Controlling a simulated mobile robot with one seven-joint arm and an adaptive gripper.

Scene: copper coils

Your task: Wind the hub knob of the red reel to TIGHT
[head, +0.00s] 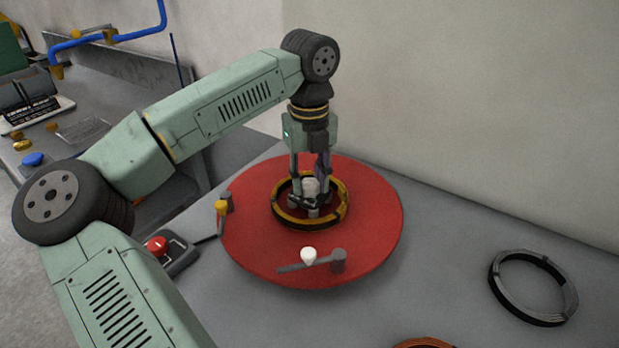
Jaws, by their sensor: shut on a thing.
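The red reel (375,230) is a large round disc lying flat on the grey worktop. A dark ring with yellow markings (340,208) lies around its middle. My gripper (311,203) points straight down inside this ring and is shut on the hub knob (311,187) at the reel's centre. The pale top of the knob shows between the fingers; its lower part is mostly hidden by them. No TIGHT mark can be made out from here.
A red push button on a dark box (157,246) sits left of the reel. A black and grey ring (533,287) lies at the right, and a copper coil (424,343) is cut off at the bottom. A wall rises behind the worktop. The worktop between reel and right ring is clear.

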